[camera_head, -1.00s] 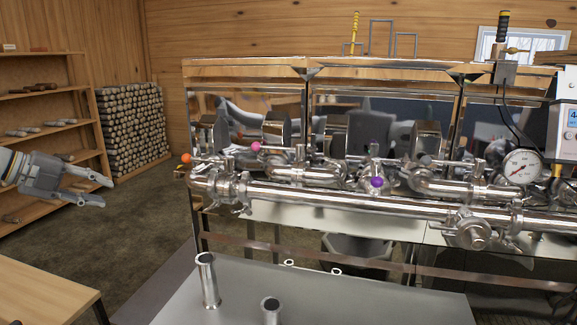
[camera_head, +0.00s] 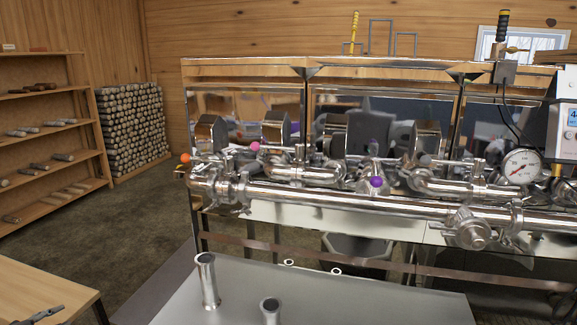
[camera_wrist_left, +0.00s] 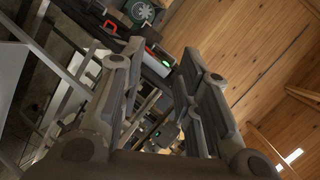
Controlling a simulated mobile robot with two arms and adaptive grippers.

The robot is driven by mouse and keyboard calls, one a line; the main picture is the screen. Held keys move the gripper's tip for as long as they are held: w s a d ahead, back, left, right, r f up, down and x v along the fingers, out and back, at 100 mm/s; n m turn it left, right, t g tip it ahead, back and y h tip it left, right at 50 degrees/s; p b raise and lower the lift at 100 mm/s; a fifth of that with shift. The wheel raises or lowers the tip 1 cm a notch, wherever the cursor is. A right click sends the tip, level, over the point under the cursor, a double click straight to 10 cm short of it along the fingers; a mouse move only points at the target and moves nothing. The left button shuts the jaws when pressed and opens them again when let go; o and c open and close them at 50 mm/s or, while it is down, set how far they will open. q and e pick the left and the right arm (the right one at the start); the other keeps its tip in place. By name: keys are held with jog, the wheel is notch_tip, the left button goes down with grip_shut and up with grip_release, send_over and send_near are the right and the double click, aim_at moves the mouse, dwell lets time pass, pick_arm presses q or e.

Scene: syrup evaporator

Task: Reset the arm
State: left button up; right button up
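My left gripper (camera_wrist_left: 163,52) fills the middle of the left wrist view. Its two grey fingers stand apart, with nothing between them. Behind them the wrist view shows dark equipment with green lights and a wooden wall. In the head view only a small grey part of this gripper (camera_head: 42,314) shows at the bottom left corner, over the wooden table. The rest of the left arm is out of that view. My right gripper is in neither view.
The steel evaporator (camera_head: 350,205) with pipes, coloured knobs and a gauge (camera_head: 521,167) spans the middle and right. A grey table (camera_head: 330,298) with two metal tubes is in front. A wooden table (camera_head: 40,284), shelf (camera_head: 60,139) and log stack (camera_head: 131,127) are left. Floor between is clear.

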pick_arm(q)
jog(key=s+a+f+n+g+y, duration=0.25)
jog(key=s+a+f, duration=0.4)
jog(key=s, duration=0.35)
jog(key=s+a+f+n+g+y, duration=0.2)
jog(key=s+a+f+y, duration=0.3)
jog(key=s+f, duration=0.4)
jog(key=s+a+f+n+g+y, duration=0.1)
jog(key=s+a+f+n+g, duration=0.3)
jog(key=s, duration=0.9)
jog(key=s+a+r+m+g+y, duration=0.15)
jog(key=s+a, duration=0.35)
jog(key=s, duration=0.8)
jog(key=s+d+f+n+g+h, duration=0.1)
jog(key=s+d+f+h, duration=0.25)
jog(key=d+f, duration=0.9)
jog(key=s+d+f+n+g+h, duration=0.15)
jog(key=s+d+f, duration=0.25)
jog(key=d+f, duration=0.8)
jog(key=s+d+f+n+h, duration=0.1)
jog(key=d+f+h, duration=0.1)
jog(key=d, duration=1.5)
jog(key=d+f+n+h, duration=0.1)
jog(key=d+f+h, duration=0.1)
jog(key=d, duration=1.6)
jog(key=shift+s+d+h, duration=0.35)
jog(key=shift+s+h, duration=0.05)
